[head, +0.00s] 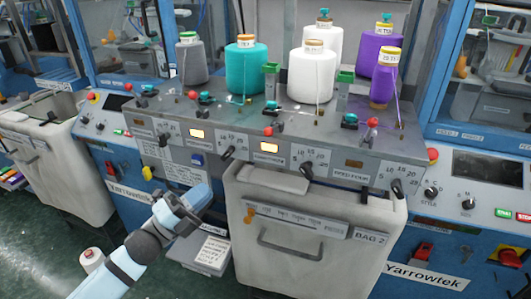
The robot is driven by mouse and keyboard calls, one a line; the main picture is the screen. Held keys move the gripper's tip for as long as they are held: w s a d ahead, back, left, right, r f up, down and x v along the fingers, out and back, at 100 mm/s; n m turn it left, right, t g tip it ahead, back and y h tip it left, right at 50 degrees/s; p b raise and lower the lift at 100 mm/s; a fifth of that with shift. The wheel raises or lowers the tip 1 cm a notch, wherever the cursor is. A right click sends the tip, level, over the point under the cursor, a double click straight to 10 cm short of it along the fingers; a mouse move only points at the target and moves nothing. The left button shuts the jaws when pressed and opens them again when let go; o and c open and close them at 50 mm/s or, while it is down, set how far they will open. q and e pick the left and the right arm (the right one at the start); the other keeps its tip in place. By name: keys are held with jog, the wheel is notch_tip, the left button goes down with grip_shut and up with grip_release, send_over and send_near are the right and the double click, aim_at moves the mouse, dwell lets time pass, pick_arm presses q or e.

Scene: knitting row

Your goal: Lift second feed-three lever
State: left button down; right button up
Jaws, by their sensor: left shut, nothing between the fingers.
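The grey feed panel (262,118) runs across the middle of the head view, with red-tipped levers on its top. One red tip is at the left (192,95), one in the middle (268,131) and one at the right (373,122). Black pointer knobs, such as the one at the middle left (228,153), are on its front. Two front windows are lit orange; the third's label is too small to read. My left gripper (203,193) is shut and empty, below the panel front and apart from the levers. My right gripper is not in view.
Several yarn cones, including a teal one (246,68) and a white one (312,74), stand behind the levers. A beige bag (310,220) hangs below the panel at the right. A grey box (205,250) is on the floor behind my left arm. A red button (433,155) is at the right.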

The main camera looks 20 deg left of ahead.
pick_arm(q)
jog(key=r+m+h, duration=0.1)
jog(key=m, duration=0.1)
jog(key=r+m+g+h, duration=0.1)
jog(key=m, duration=0.1)
jog(key=r+m+g+h, duration=0.1)
jog(key=m, duration=0.1)
jog(key=shift+w+d+h+b, duration=0.2)
jog(key=shift+w+h+b, duration=0.1)
jog(key=shift+h, duration=0.1)
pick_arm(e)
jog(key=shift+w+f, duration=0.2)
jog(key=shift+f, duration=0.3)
pick_arm(q)
jog(key=shift+r, duration=0.1)
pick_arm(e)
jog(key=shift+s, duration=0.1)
pick_arm(q)
jog(key=p, duration=0.4)
send_near(273, 129)
jog(key=x, duration=0.4)
jog(key=shift+w+d+r, duration=0.35)
jog(key=shift+w+r, duration=0.05)
jog(key=shift+r, duration=0.1)
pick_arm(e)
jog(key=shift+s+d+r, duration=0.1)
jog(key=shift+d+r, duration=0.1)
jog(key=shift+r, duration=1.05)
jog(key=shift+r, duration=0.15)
